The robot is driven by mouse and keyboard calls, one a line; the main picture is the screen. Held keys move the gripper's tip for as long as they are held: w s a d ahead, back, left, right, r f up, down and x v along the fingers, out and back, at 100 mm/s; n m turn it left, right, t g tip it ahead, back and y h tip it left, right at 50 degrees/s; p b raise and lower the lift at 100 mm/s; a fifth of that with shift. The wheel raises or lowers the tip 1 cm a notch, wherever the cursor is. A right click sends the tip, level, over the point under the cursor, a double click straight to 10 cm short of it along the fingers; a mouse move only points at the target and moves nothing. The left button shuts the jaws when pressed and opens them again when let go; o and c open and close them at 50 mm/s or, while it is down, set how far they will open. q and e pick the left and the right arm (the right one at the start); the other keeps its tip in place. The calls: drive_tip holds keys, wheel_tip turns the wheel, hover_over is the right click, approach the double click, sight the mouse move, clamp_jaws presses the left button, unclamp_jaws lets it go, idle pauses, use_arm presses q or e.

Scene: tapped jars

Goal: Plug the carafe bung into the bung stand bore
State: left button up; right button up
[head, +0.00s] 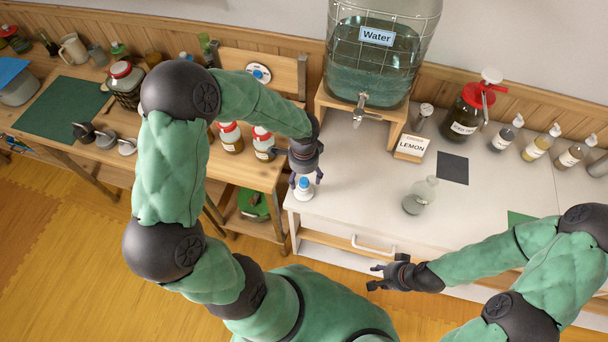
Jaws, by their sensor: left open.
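A small white piece with a blue top (304,184) stands at the left end of the white counter. It looks like the bung at its stand, but I cannot tell how deep the bung sits in the bore. My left gripper (305,178) points down over it with its fingers apart, one on each side of the blue top. I cannot tell whether they touch it. A clear glass carafe (420,195) stands on the counter to the right. My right gripper (374,278) is open and empty in front of the counter's drawer.
A large water jar (377,65) with a tap stands on a wooden stand at the counter's back. A lemon card (412,147), a red-lidded jar (464,115) and several bottles stand to its right. The counter's middle front is mostly clear.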

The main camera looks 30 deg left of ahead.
use_arm(q)
drive_tip(key=shift+r+p, duration=0.65)
drive_tip(key=shift+r, duration=0.25)
use_arm(e)
drive_tip(key=shift+r, duration=0.75)
use_arm(q)
wheel_tip(320, 180, up, 12)
idle(0.9)
